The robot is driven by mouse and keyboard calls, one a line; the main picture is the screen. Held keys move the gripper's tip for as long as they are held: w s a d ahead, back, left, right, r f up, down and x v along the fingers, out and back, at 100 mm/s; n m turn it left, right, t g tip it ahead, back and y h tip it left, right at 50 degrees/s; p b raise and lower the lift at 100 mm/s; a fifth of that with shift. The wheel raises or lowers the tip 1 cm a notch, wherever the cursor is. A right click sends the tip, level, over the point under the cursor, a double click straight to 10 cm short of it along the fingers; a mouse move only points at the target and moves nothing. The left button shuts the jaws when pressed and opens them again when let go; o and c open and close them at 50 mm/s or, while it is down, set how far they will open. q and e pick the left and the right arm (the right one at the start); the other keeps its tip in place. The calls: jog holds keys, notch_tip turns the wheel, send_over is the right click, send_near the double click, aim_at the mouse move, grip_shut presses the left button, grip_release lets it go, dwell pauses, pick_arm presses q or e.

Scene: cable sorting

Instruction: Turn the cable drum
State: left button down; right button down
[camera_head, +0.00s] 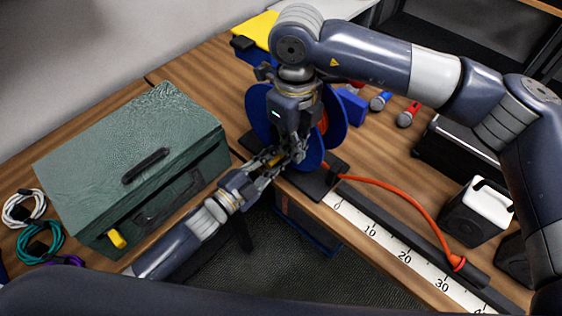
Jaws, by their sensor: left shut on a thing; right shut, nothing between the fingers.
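The cable drum (337,113) has blue round flanges with orange cable wound between them, and it stands on a dark base plate (318,184) at the table's front edge. My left gripper (284,160) reaches in from the lower left and is shut at the drum's near face. It seems to hold a part of the drum, but the fingers hide the grip. My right gripper (297,152) points down in front of the drum, shut and empty, close beside the left one. It covers the drum's middle. The orange cable (403,190) runs from the drum to the right.
A green toolbox (130,150) stands left, with coiled cables (38,243) beside it. A measuring strip (385,243) lies along the front edge. Microphones (408,114), a black case (455,150) and a black-and-white box (477,212) stand right. My two arms crowd the drum.

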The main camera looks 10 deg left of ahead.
pick_arm(q)
jog(key=shift+r, duration=0.15)
jog(key=shift+w, duration=0.1)
pick_arm(e)
jog(key=w+a+f, duration=0.2)
jog(key=a+f, duration=0.1)
jog(key=f, duration=0.7)
jog(key=shift+w+f, duration=0.2)
jog(key=shift+f, duration=0.2)
